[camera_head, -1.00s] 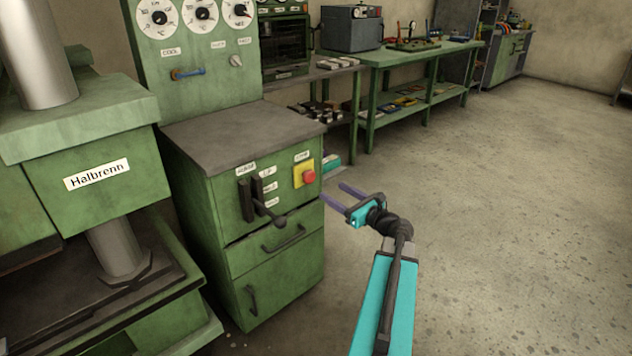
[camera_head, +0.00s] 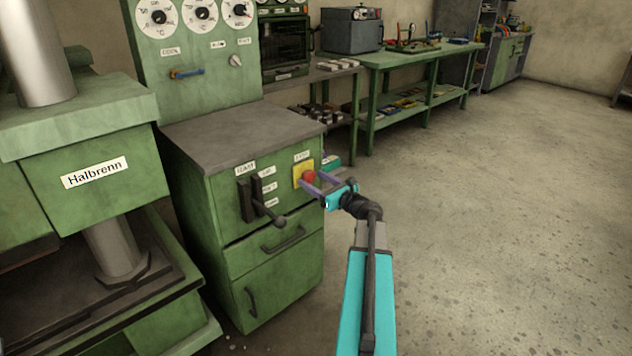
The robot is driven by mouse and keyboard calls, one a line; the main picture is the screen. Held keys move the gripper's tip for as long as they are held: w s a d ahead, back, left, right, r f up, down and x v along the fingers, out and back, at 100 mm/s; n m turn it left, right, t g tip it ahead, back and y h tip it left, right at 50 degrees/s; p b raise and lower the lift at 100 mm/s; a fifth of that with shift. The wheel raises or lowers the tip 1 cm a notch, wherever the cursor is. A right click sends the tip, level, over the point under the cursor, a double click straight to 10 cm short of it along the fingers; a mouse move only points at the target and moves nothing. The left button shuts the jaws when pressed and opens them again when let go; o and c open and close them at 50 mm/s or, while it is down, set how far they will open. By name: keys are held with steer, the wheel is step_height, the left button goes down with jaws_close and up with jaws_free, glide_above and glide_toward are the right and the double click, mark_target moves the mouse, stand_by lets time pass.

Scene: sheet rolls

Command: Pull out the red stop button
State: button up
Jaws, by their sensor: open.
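The red stop button (camera_head: 309,176) sits on a yellow plate (camera_head: 297,172) at the upper right of the green cabinet's front (camera_head: 222,204). My gripper (camera_head: 312,182) is at the button, with its purple fingers pointing left toward the panel. The fingers are spread apart, one above or behind and one below or in front of the button. I cannot tell whether either finger touches it. Part of the button's right side is behind the gripper.
A black lever (camera_head: 265,210) with a ball knob juts from the cabinet front, left of the button. A drawer handle (camera_head: 283,239) is below. The Halbrenn press (camera_head: 95,150) stands at the left. The floor (camera_head: 480,220) at the right is clear.

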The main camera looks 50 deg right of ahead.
jaws_close()
steer(key=shift+s+r+p, duration=0.1)
steer(key=shift+s+p, duration=0.35)
steer(key=shift+s, duration=0.3)
steer(key=shift+s+f, duration=0.2)
jaws_free()
steer(key=shift+r, duration=0.1)
steer(key=shift+a, duration=0.1)
steer(key=s+a+p, duration=0.1)
steer(key=s, duration=1.2)
steer(key=shift+s, duration=0.4)
